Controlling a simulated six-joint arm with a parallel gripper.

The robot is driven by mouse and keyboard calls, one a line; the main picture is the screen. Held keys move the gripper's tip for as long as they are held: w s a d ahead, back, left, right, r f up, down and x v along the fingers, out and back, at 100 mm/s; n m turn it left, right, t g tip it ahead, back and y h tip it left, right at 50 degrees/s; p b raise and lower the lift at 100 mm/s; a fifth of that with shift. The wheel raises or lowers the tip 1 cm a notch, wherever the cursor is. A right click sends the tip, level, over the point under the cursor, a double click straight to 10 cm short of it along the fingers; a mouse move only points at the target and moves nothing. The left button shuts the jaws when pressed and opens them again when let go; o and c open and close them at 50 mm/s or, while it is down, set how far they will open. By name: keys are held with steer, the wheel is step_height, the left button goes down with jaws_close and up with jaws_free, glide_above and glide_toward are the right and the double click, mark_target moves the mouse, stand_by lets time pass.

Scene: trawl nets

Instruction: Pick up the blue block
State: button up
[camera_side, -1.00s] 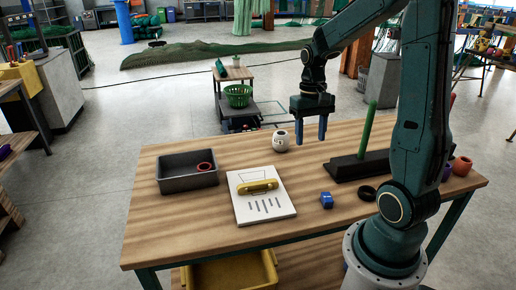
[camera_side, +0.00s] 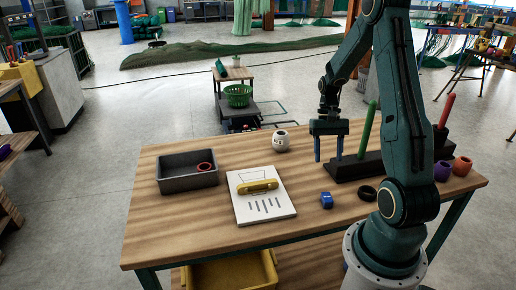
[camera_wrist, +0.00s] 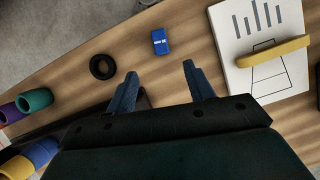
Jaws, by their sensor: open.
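The blue block (camera_side: 326,200) lies on the wooden table, right of the white board, with pale marks on one face. In the wrist view the blue block (camera_wrist: 160,42) shows ahead of the fingertips, apart from them. My gripper (camera_side: 330,159) is open and empty, pointing down above the table, behind the block in the side view. In the wrist view my gripper (camera_wrist: 158,72) shows two blue fingers spread apart.
A white board (camera_side: 262,206) carries a yellow piece (camera_side: 258,187). A grey tray (camera_side: 188,181) holds a red ring (camera_side: 204,167). A white pot (camera_side: 281,140) stands behind. A dark rack (camera_side: 348,172) with upright pegs and a black ring (camera_side: 368,193) are right of the block.

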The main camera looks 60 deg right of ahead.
glide_above(327, 196)
steer(key=w+d, duration=0.1)
steer(key=d, duration=0.1)
step_height(327, 196, down, 8)
steer(key=shift+w+a+r, duration=0.1)
steer(key=shift+r, duration=0.15)
steer(key=shift+x, duration=2.6)
steer(key=shift+c, duration=0.2)
steer(key=c, duration=1)
